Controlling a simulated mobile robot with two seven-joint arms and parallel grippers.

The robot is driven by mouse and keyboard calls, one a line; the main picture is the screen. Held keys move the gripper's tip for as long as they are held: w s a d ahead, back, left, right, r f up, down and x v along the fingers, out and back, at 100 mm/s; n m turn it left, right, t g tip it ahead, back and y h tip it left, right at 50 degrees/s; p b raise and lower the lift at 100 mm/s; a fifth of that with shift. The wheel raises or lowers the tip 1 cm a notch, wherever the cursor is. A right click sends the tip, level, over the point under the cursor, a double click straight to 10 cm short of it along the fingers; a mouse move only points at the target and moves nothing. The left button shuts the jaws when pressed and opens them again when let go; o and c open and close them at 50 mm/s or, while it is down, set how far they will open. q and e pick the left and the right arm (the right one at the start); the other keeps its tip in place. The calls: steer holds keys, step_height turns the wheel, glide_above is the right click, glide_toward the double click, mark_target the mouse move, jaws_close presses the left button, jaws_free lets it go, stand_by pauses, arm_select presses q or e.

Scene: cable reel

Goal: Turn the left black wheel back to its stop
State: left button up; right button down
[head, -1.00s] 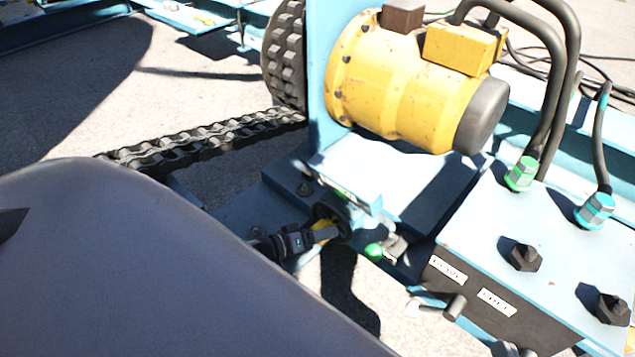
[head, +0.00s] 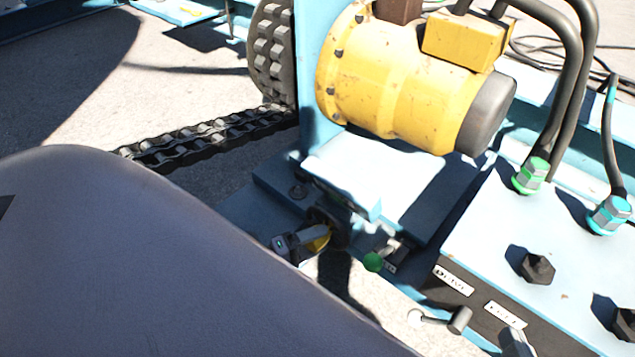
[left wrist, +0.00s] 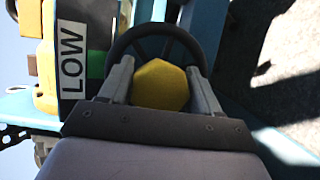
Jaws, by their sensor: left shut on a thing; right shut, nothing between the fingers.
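The left black wheel (head: 343,234) sits under the blue plate below the yellow motor and is mostly hidden in the head view. In the left wrist view its dark rim (left wrist: 125,40) arcs behind a faceted yellow hub (left wrist: 160,86). My left gripper (head: 317,235) reaches the wheel from the left. In the left wrist view its two grey fingers (left wrist: 160,84) lie on either side of the yellow hub and are shut on it. A label reading LOW (left wrist: 73,60) stands left of the wheel. My right gripper is not in view.
A blue valve box (head: 590,265) with hose fittings and a small lever (head: 459,320) stands at the right. A chain (head: 215,133) runs left from the toothed wheel. My own grey arm covers the lower left.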

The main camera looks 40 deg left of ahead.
arm_select(q)
steer(key=shift+w+a, duration=0.1)
arm_select(e)
steer(key=shift+r, duration=0.2)
arm_select(q)
steer(key=o, duration=1.4)
arm_select(e)
steer(key=shift+f, duration=0.1)
arm_select(q)
steer(key=shift+s, duration=0.25)
steer(key=p+v, duration=0.1)
steer(key=v, duration=0.5)
steer(key=shift+s+a, duration=0.25)
steer(key=shift+s, duration=0.05)
arm_select(e)
steer(key=shift+w+a+f+g, duration=0.15)
steer(key=shift+a+g, duration=0.15)
steer(key=shift+a, duration=0.15)
steer(key=shift+r, duration=0.25)
